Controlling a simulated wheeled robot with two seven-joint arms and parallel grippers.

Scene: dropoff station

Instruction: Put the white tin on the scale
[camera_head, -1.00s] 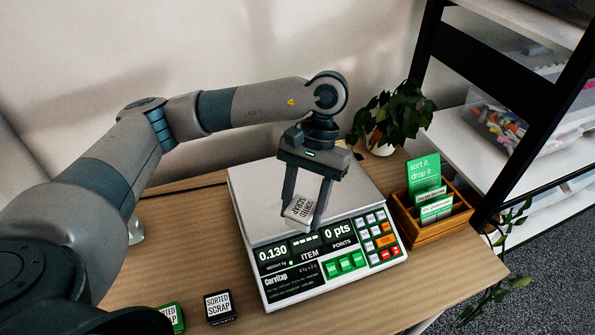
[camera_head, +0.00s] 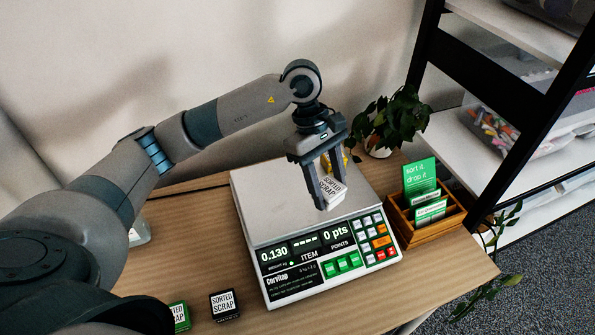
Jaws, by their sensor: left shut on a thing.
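The white tin (camera_head: 331,190), labelled "SORTED SCRAP", is between the fingers of my left gripper (camera_head: 334,194), which is shut on it. The gripper points down over the front right part of the scale's plate (camera_head: 270,205). The tin is low over the plate; I cannot tell whether its underside touches it. My right gripper is not in view.
A black tin (camera_head: 224,305) and a green tin (camera_head: 180,316) lie at the table's front, left of the scale. A wooden card holder (camera_head: 424,232) stands right of the scale. A potted plant (camera_head: 392,120) is behind it. A black-framed shelf (camera_head: 490,75) stands at the right.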

